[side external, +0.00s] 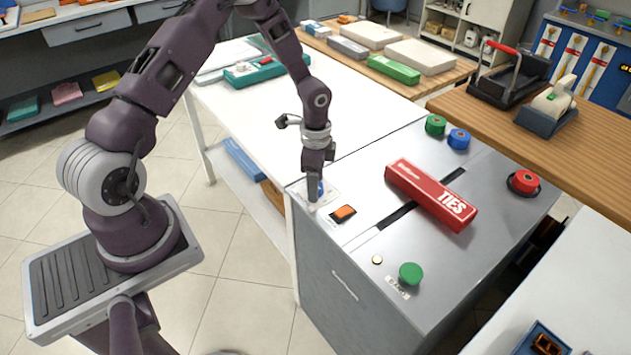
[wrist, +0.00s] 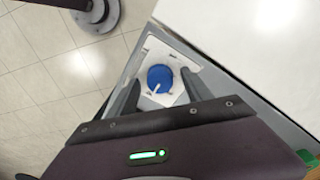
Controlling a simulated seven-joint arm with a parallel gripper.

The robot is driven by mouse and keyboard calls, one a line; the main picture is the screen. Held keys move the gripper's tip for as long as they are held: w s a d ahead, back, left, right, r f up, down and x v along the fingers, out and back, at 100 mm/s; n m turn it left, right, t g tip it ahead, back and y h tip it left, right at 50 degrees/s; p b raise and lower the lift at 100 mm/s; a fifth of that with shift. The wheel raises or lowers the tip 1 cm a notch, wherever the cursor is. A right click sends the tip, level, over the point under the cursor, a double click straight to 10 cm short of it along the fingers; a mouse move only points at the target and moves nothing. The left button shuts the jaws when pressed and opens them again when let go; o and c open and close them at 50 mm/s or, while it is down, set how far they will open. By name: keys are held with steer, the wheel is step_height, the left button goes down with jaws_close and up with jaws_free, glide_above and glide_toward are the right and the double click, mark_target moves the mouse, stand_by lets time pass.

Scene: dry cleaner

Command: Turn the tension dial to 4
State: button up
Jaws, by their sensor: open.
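The tension dial (wrist: 160,78) is a round blue knob with a white pointer line, on a white plate (wrist: 182,97) at the corner of the grey machine top. In the wrist view the pointer runs toward the lower left of the knob; the plate's markings are too small to read. My gripper (wrist: 158,83) is open, with one finger on each side of the dial; I cannot tell whether they touch it. In the side view my gripper (side external: 313,194) points down over the plate, and only a bit of the blue dial (side external: 320,188) shows behind the fingers.
An orange switch (side external: 344,212) sits close beside the plate. A red TIES box (side external: 431,194) lies across the slot in the machine top (side external: 480,215).

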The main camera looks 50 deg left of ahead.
steer(key=shift+r, duration=0.15)
step_height(320, 180, up, 7)
steer(key=shift+f, duration=0.1)
steer(key=shift+r, duration=0.4)
steer(key=s+d+r+n+t+y, duration=0.15)
steer(key=s+r, duration=0.25)
steer(key=r, duration=0.5)
steer(key=s+d+r+n+t, duration=0.1)
steer(key=s+d+r+n, duration=0.3)
steer(key=r, duration=0.6)
steer(key=s+d+r+n+t, duration=0.1)
steer(key=s+d+r+n, duration=0.1)
steer(key=s, duration=0.6)
steer(key=s+d+r+n+t+h, duration=0.1)
steer(key=s+d+r+t, duration=0.1)
steer(key=s, duration=0.6)
steer(key=shift+d+r+n, duration=0.35)
steer(key=shift+r, duration=0.25)
